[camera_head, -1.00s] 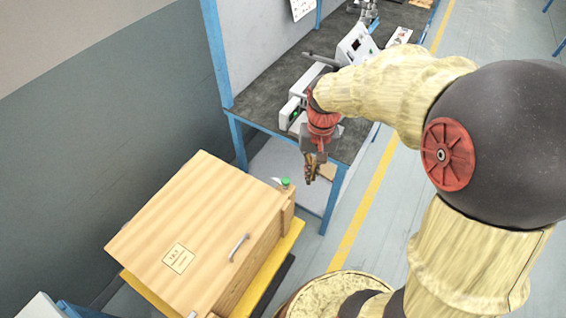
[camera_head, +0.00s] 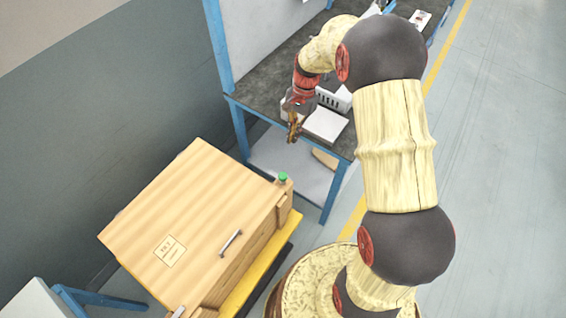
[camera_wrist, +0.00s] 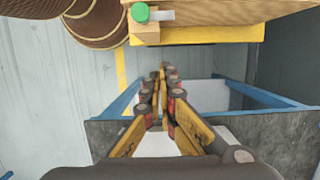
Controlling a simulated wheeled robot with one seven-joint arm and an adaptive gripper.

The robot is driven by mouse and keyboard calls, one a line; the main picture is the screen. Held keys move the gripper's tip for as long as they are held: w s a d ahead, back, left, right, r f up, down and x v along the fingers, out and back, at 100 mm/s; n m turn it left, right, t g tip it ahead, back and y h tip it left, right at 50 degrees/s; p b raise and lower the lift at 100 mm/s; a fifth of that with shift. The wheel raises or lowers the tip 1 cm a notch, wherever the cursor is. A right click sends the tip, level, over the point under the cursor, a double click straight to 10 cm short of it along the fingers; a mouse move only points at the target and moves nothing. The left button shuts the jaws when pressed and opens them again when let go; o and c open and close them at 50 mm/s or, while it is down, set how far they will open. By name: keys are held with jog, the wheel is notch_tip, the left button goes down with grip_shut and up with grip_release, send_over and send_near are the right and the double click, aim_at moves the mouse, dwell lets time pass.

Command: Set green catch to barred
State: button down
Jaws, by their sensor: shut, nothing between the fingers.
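The green catch (camera_head: 283,177) is a small green knob at the top right corner of the wooden box (camera_head: 190,215) in the head view. In the wrist view the green catch (camera_wrist: 140,12) shows at the top, with a short pale bar beside it on the wood. My gripper (camera_head: 292,136) is shut and empty, above the front edge of the bench and apart from the catch, which lies below it in the head view. Its fingers (camera_wrist: 163,72) meet in the wrist view.
The blue-framed bench (camera_head: 262,120) with a dark top stands behind the box. A white box-like item (camera_head: 325,124) sits at its front edge. The wooden box has a metal handle (camera_head: 230,243) and a yellow base (camera_head: 262,275). Grey floor lies at right.

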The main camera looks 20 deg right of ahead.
jog(key=shift+s+a, duration=0.1)
jog(key=s+a+f+b, duration=0.3)
jog(key=a+f, duration=0.2)
jog(key=f, duration=0.4)
jog(key=shift+s+f, duration=0.3)
jog(key=shift+s, duration=0.05)
